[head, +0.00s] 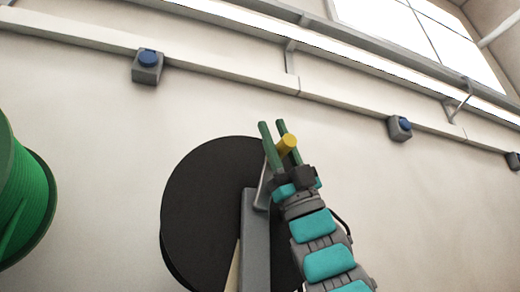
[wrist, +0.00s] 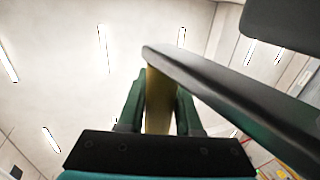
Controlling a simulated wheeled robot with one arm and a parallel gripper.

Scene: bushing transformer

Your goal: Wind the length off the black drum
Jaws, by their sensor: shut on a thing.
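The black drum (head: 205,210) stands upright on a grey stand (head: 256,235) in the head view. A metal crank arm (head: 263,186) runs up from its middle to a yellow handle (head: 287,144). My gripper (head: 273,128) has green fingers, one on each side of the yellow handle, and is shut on it at the upper right of the drum. In the wrist view the yellow handle (wrist: 157,100) sits between the green fingers, and the grey crank arm (wrist: 215,85) stretches off to the lower right. The dark drum edge (wrist: 285,25) shows at the upper right. No cable end is visible on the drum.
A green drum (head: 25,200) with green cable stands at the left edge. The space above the gripper looks clear.

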